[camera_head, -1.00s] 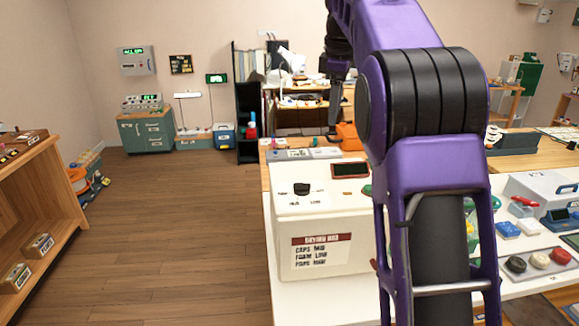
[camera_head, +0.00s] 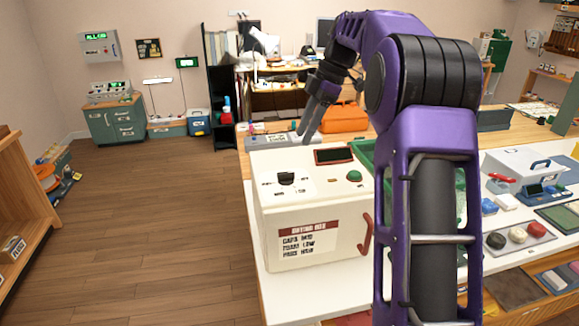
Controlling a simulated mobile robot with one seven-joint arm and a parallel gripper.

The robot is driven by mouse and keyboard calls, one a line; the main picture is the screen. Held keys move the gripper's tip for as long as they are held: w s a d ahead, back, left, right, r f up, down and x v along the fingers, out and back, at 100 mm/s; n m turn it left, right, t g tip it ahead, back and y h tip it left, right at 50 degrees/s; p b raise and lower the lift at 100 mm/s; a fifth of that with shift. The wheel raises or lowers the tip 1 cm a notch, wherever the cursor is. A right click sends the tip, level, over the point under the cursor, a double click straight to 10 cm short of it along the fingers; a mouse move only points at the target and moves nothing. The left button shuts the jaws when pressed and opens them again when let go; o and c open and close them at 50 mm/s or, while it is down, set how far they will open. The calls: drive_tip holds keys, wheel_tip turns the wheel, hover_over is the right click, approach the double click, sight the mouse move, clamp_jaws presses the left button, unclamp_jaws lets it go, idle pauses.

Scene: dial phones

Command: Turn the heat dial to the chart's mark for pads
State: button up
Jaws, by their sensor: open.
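The heat dial (camera_head: 286,178) is a black knob on the sloped top panel of a white box (camera_head: 345,215). Small print lies around the dial, too blurred to read surely. The chart (camera_head: 308,239) is on the box's front under a dark red header. Its lines look like caps mid, foam low and pads high, though the last is blurred. My gripper (camera_head: 303,133) points down behind the box's back edge, above and right of the dial, and apart from it. Its jaws are open and appear empty.
The box also has a dark display (camera_head: 334,155), a green button (camera_head: 354,176) and a red handle (camera_head: 366,236) on its front right. An orange case (camera_head: 344,118) stands behind. A tray of coloured knobs (camera_head: 521,240) lies to the right. Open floor is on the left.

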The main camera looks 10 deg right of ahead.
sight(287, 172)
drive_tip(key=x, duration=1)
drive_tip(key=shift+f, duration=0.25)
clamp_jaws()
